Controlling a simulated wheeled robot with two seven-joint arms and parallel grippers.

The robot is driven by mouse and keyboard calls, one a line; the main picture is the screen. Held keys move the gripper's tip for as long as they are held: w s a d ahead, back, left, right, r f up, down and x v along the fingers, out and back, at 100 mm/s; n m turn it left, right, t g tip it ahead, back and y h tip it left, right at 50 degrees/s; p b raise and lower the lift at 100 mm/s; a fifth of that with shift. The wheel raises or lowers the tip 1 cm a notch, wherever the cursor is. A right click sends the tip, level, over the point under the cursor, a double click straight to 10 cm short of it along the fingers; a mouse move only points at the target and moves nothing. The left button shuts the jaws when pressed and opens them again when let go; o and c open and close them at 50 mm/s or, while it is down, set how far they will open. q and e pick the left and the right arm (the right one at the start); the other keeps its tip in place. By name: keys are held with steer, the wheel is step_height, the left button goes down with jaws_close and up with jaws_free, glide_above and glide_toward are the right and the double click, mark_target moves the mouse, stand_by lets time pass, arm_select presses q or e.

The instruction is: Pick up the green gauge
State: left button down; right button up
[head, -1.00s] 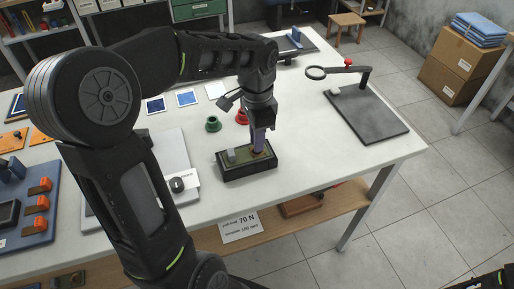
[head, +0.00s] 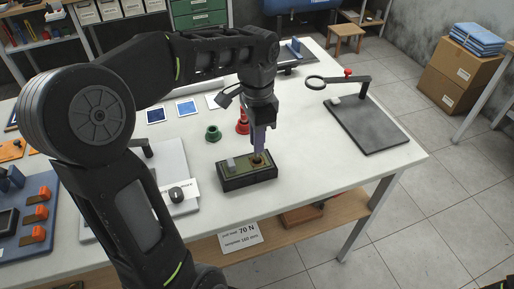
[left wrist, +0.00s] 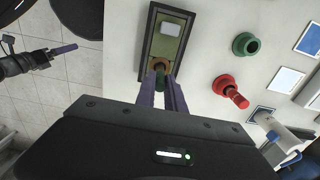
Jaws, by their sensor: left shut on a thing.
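The green gauge (left wrist: 160,74) shows as a small green piece between the purple fingers of my left gripper (left wrist: 161,92) in the left wrist view. My left gripper is shut on it, over the round brass-coloured hole at one end of a dark block (left wrist: 172,31). In the head view the left gripper (head: 258,152) points down at the right end of that block (head: 248,180), and its fingers mostly hide the gauge. I cannot tell whether the gauge's lower end is in the hole. My right gripper (left wrist: 62,49) shows off to the side in the left wrist view; its opening is unclear.
An empty green ring holder (head: 213,133) stands behind the block. A red holder with a red gauge (head: 242,122) is beside it; the gauge shows clearly in the left wrist view (left wrist: 236,97). A magnifier stand (head: 368,125) is at right. The white table (head: 310,170) is clear between.

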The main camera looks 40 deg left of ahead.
arm_select(q)
step_height(320, 180, up, 7)
steer(key=shift+f+p, duration=0.2)
steer(key=shift+p, duration=0.1)
steer(key=shift+f, duration=0.1)
stand_by(0.4)
